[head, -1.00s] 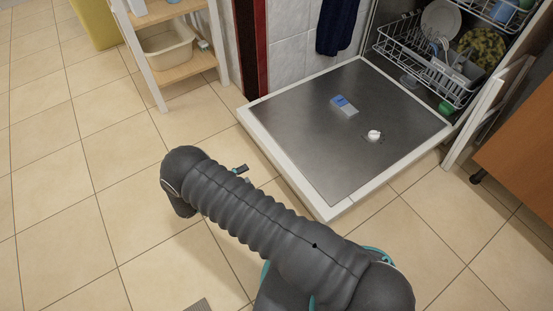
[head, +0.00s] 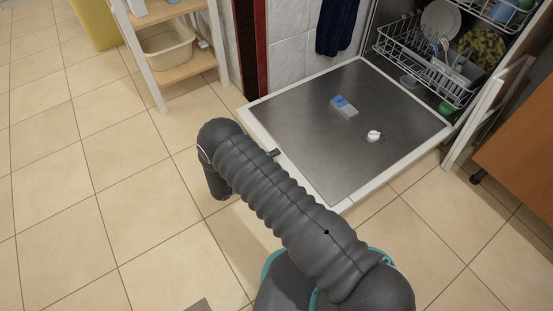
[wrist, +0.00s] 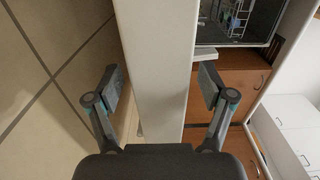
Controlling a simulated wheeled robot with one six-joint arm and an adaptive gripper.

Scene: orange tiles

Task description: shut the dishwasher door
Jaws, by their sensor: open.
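The dishwasher door (head: 305,120) is folded down flat, with a grey steel inner face and white rim. In the head view, a fingertip of my gripper (head: 272,153) shows at the door's left white rim, and my arm hides the rest of the gripper. In the wrist view, my gripper (wrist: 160,82) is open, with one finger on each side of the white edge of the door (wrist: 158,50). Gaps show between both fingers and the door, so it is not gripped. The dishwasher's inside, with a lower rack (head: 425,65), is at upper right.
A blue and white box on the door's inner face (head: 343,106) and a small white round part (head: 374,136) are there. A wooden shelf (head: 180,72) with a basin stands at upper left. An orange-brown cabinet (head: 525,150) is at right. Tiled floor at left is clear.

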